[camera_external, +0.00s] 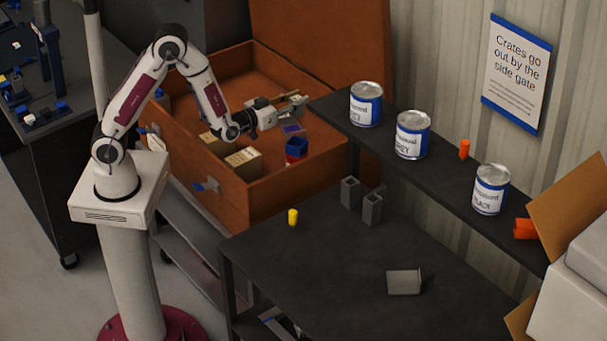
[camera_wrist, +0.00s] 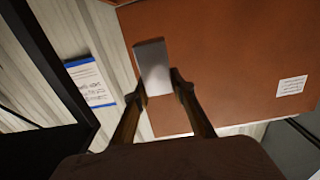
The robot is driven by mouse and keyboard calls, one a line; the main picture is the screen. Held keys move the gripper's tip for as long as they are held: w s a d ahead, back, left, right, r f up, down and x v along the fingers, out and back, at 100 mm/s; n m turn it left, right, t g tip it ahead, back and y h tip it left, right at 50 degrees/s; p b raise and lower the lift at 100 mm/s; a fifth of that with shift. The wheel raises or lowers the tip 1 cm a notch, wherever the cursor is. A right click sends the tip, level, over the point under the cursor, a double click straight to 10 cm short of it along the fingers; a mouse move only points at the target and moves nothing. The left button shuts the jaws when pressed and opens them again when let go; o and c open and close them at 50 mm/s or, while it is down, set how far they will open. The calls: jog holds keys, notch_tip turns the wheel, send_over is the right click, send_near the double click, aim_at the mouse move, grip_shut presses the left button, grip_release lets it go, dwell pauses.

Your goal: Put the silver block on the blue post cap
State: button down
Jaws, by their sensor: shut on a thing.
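My gripper (camera_external: 292,104) is stretched out sideways above the open orange crate (camera_external: 262,196). In the wrist view my gripper (camera_wrist: 157,88) is shut on a silver block (camera_wrist: 152,62), a flat grey piece that sticks out beyond the fingertips. In the external view the block is small and hard to make out at the fingertips. A blue cap (camera_external: 297,144) sits on top of a red piece inside the crate, below my gripper and apart from it. The cap is not recognisable in the wrist view.
Cardboard-coloured boxes (camera_external: 243,160) lie in the crate. Its raised lid (camera_external: 325,45) stands behind my gripper. A dark shelf (camera_external: 455,180) with paint cans is to the right. The dark table (camera_external: 320,265) holds grey pieces and a yellow piece (camera_external: 293,217).

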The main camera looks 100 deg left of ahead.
aim_at(297, 114)
jog(key=shift+f, duration=2.9)
jog(key=shift+f, duration=2.05)
jog(key=shift+f, duration=0.6)
jog(key=c, duration=1.7)
grip_release()
